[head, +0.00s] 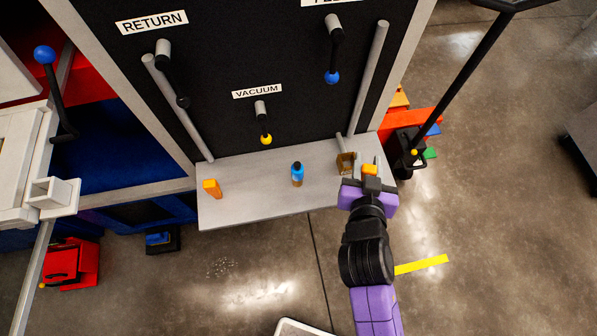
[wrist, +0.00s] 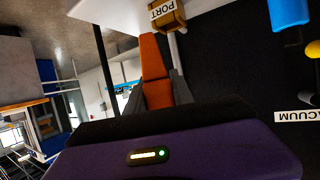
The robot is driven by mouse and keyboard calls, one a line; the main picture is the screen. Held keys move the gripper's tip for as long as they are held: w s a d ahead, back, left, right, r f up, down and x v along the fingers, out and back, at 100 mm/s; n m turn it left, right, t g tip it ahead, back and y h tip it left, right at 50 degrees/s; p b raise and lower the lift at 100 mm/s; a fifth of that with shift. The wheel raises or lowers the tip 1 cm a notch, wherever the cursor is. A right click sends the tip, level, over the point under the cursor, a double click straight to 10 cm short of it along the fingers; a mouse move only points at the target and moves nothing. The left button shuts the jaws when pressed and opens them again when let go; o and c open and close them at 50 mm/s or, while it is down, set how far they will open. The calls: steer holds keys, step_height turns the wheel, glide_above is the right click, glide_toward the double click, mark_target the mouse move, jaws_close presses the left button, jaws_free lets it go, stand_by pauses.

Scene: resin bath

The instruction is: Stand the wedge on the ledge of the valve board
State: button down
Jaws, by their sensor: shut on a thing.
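The orange wedge (wrist: 153,58) is held between the two grey fingers of my gripper (wrist: 158,92) in the wrist view. In the head view a small orange part of it (head: 369,169) shows at the end of my gripper (head: 371,180), which is over the right end of the grey ledge (head: 250,204). The ledge runs along the bottom of the black valve board (head: 225,125). I cannot tell whether the wedge touches the ledge. Its far end is close to the brown block marked PORT (wrist: 168,14), and part of it is hidden by my gripper.
On the ledge stand an orange block (head: 211,188) at the left, a blue bottle (head: 297,174) in the middle and the brown block (head: 346,163) just left of my gripper. Bare ledge lies between them. Grey pipes (head: 368,75) and levers stick out from the board.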

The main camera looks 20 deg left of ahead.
steer(key=s+a+r+n+g+y+b, duration=0.1)
steer(key=s+a+r+n+y+b, duration=0.2)
steer(key=a, duration=0.6)
steer(key=s+a+r+b, duration=0.1)
steer(key=s+a+r, duration=0.1)
steer(key=a+r, duration=0.45)
steer(key=s+a+r+n+g+y+b, duration=0.1)
steer(key=s+a+r+n+y+b, duration=0.15)
steer(key=a, duration=0.75)
steer(key=shift+m, duration=0.45)
steer(key=f+b, duration=0.1)
steer(key=f, duration=1.7)
steer(key=shift+s+a+f+b, duration=0.1)
steer(key=shift+a+f+b, duration=0.1)
steer(key=shift+f+b, duration=0.2)
steer(key=shift+f, duration=0.1)
steer(key=c, duration=1.5)
jaws_free()
steer(key=shift+f, duration=0.1)
steer(key=o, duration=0.4)
